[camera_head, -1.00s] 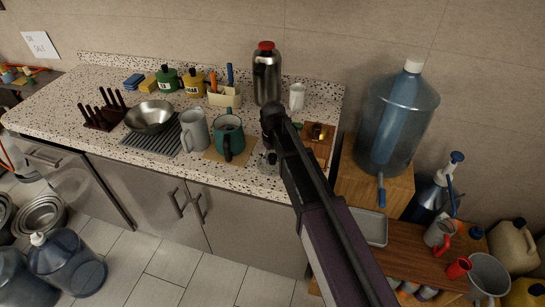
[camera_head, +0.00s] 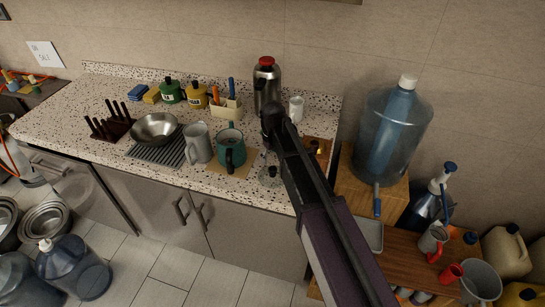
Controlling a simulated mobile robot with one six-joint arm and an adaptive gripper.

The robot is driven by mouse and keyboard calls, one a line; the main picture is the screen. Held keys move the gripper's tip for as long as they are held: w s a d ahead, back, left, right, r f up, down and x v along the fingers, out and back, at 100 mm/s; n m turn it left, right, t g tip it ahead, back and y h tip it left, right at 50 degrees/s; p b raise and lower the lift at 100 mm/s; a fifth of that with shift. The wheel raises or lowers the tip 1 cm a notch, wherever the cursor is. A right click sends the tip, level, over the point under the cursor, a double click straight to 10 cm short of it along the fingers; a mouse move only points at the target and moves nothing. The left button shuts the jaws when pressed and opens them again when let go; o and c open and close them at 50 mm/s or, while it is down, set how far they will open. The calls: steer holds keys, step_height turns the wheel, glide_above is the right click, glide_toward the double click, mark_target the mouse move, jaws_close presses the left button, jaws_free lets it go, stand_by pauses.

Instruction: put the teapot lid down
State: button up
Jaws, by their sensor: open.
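A teal pot (camera_head: 231,152) with a dark open top stands on a tan mat (camera_head: 240,170) on the speckled counter; I take it for the teapot. A small clear, rounded piece (camera_head: 270,177) lies to its right, near the counter's front edge. It may be the lid, but it is too small to tell. My dark arm reaches up from the bottom and ends right of the teal pot. My gripper cannot be made out; the arm seems to hide it. Nothing held can be seen.
A grey pitcher (camera_head: 197,144) stands left of the teal pot, with a metal bowl (camera_head: 154,127) beyond it. A steel flask (camera_head: 267,84) and a white cup (camera_head: 296,108) stand behind. A wooden board (camera_head: 318,146) is partly behind my arm.

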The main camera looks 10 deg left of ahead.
mark_target(273, 168)
steer(key=shift+r+p, duration=2.5)
steer(key=shift+r, duration=0.3)
